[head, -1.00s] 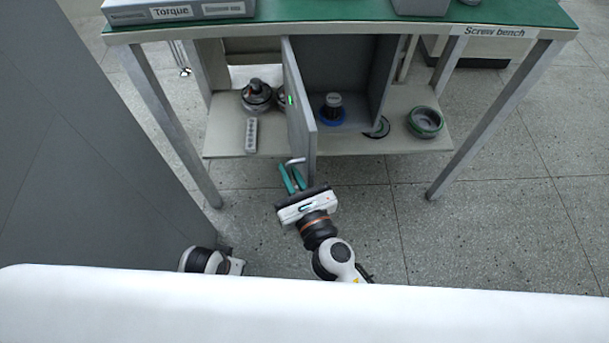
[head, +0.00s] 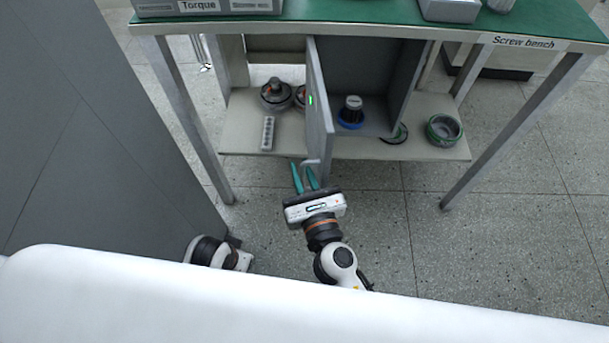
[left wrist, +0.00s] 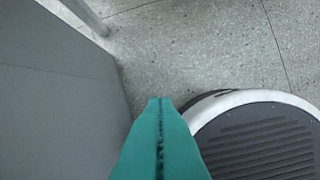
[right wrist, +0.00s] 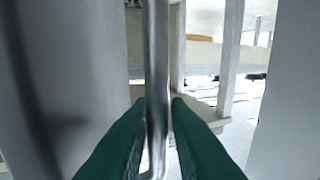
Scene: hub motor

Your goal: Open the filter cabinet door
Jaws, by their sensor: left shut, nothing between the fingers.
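The grey filter cabinet (head: 364,60) stands under the bench. Its door (head: 319,105) stands swung out at the left, nearly edge-on in the head view, and a dark cylinder on a blue ring (head: 351,114) shows inside. My right gripper (head: 305,172) is at the metal handle (head: 312,162) near the door's front edge. In the right wrist view its teal fingers (right wrist: 158,103) are open, one on each side of the handle bar (right wrist: 156,60). My left gripper (left wrist: 160,101) is shut and empty above the floor, away from the door.
The screw bench (head: 535,43) has slanting legs and a lower shelf (head: 245,130). Round parts (head: 276,94), a pale block (head: 268,133) and a green-rimmed ring (head: 443,130) sit on it. A grey panel (head: 90,130) rises at the left. Floor at the right is clear.

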